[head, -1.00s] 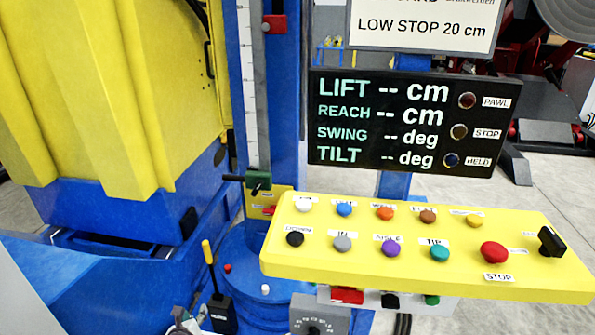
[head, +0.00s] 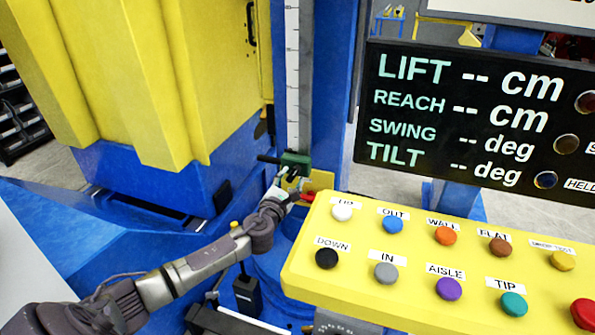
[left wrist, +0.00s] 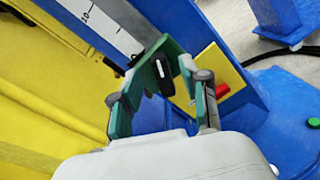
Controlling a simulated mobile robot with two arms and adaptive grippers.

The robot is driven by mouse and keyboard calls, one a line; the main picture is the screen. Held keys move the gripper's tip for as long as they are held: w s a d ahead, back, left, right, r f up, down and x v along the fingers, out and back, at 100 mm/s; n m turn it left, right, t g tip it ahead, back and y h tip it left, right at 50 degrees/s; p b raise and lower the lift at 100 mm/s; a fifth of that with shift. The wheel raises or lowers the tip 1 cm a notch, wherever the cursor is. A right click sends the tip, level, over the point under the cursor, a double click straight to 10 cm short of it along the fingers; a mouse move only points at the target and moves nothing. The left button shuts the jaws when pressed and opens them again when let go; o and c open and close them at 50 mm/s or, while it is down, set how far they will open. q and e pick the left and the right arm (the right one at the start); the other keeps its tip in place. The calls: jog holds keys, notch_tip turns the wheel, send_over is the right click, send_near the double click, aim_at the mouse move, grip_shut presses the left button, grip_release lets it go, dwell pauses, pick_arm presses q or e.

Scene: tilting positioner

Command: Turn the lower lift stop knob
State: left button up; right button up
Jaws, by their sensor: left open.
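The lower lift stop is a green block (head: 295,159) on the upright scale of the blue column in the head view. In the left wrist view its green block (left wrist: 166,52) carries a black knob (left wrist: 163,78) with a white mark. My left gripper (head: 287,181) is at the block from below and in front, hiding much of the knob in the head view. In the left wrist view, my left gripper (left wrist: 158,92) is open, its two fingers on either side of the knob. I cannot tell whether they touch it. My right gripper is not in view.
A yellow button panel (head: 330,290) stands close right of my left arm. A black display (head: 450,170) hangs above it, its values showing dashes. A yellow plate with a red part (left wrist: 222,90) is beside the knob. A yellow machine body (head: 190,80) is left of the column.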

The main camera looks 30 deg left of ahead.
aim_at(295, 173)
pick_arm(q)
jog(key=x, duration=0.5)
grip_shut()
